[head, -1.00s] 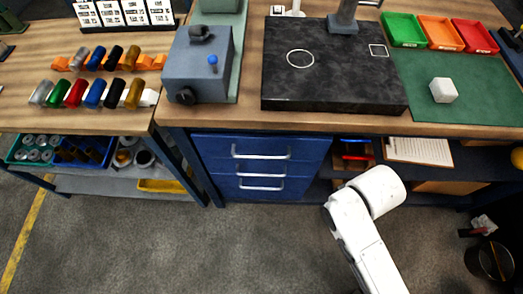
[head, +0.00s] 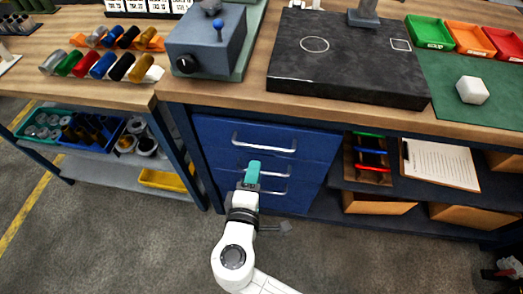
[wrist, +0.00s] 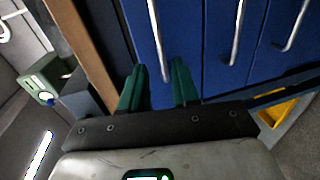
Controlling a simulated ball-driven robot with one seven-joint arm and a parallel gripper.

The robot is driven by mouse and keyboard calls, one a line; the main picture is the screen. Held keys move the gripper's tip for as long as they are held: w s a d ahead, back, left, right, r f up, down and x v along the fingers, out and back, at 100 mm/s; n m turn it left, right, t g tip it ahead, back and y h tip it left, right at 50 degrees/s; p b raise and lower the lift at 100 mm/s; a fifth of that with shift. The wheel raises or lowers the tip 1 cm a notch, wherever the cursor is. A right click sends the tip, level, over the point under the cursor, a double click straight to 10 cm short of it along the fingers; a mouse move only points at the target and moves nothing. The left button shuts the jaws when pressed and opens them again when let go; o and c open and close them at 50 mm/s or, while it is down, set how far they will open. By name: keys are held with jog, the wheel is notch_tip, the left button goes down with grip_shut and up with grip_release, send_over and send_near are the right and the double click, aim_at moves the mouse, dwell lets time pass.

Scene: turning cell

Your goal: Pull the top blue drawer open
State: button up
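The blue drawer unit under the bench has three silver bar handles in the head view. The top blue drawer (head: 215,133) is closed, and its handle (head: 264,145) runs across its front. My gripper (head: 253,170) has teal fingers and reaches up in front of the drawers, overlapping the middle handle in the head view. In the wrist view, my gripper (wrist: 158,84) is open, with its two fingers apart. The top handle (wrist: 155,35) is the leftmost bar there, and its near end shows between the fingers. I cannot tell how far the fingertips are from it.
The wooden bench edge (head: 220,92) overhangs the drawers. A dark block (head: 345,58) and a grey machine (head: 205,42) stand on top. Open shelves with a clipboard (head: 440,164) lie to the right, and a lower shelf with a yellow tray (head: 162,180) to the left.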

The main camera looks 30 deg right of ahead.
aim_at(262, 146)
jog(key=x, duration=1)
jog(key=shift+w+d, duration=0.1)
jog(key=shift+d, duration=0.05)
grip_shut()
